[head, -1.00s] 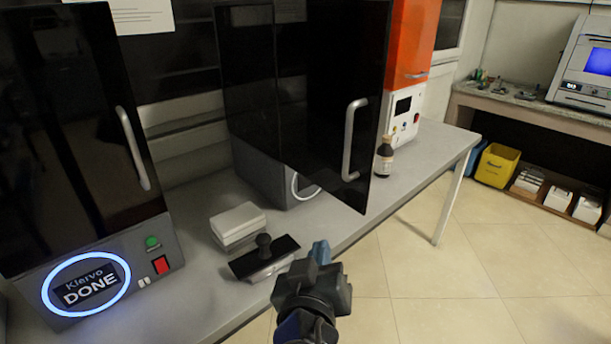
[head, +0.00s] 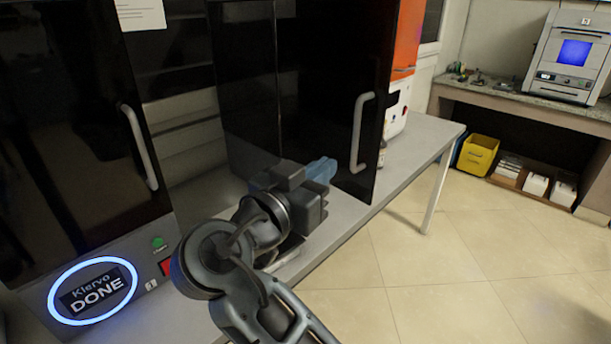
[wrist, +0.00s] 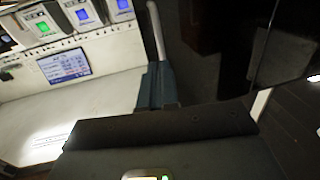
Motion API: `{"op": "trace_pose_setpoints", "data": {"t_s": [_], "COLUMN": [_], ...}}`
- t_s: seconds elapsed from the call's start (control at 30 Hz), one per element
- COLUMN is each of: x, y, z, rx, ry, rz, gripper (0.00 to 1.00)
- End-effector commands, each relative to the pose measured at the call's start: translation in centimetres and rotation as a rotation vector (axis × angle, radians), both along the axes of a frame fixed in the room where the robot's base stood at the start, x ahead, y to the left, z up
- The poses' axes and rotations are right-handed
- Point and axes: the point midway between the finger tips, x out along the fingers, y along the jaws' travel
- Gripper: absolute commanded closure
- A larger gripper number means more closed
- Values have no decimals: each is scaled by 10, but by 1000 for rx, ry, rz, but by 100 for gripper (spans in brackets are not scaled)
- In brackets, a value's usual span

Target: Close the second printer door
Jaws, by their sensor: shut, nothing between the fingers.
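The second printer (head: 240,85) stands mid-table, with its dark glossy door (head: 318,90) swung out open towards me. The door's pale bar handle (head: 360,130) is near its outer right edge. My gripper (head: 325,168) is shut and empty, with its blue fingertips in front of the lower part of the door, just left of the handle. In the wrist view, the shut fingers (wrist: 155,85) are beside the dark door panel (wrist: 205,50), and a pale bar rises past their tips. I cannot tell whether the fingers touch the door.
The first printer (head: 70,120) stands at left with a closed dark door and a glowing ring reading DONE. The grey table (head: 435,128) extends right. A small bottle (head: 382,153) is partly hidden behind the door. The floor (head: 440,260) at right is clear.

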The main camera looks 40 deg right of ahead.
Motion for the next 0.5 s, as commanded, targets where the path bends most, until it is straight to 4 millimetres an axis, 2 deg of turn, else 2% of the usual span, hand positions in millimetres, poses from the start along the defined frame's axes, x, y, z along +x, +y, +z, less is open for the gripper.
{"op": "trace_pose_setpoints", "data": {"t_s": [0.2,0.33,0.5], "x": [7,10,13], "y": [-41,-59,-71], "z": [3,2,1], "rx": [0,0,1], "ry": [2,2,1], "rz": [-3,-2,1], "gripper": [100,100,100]}}
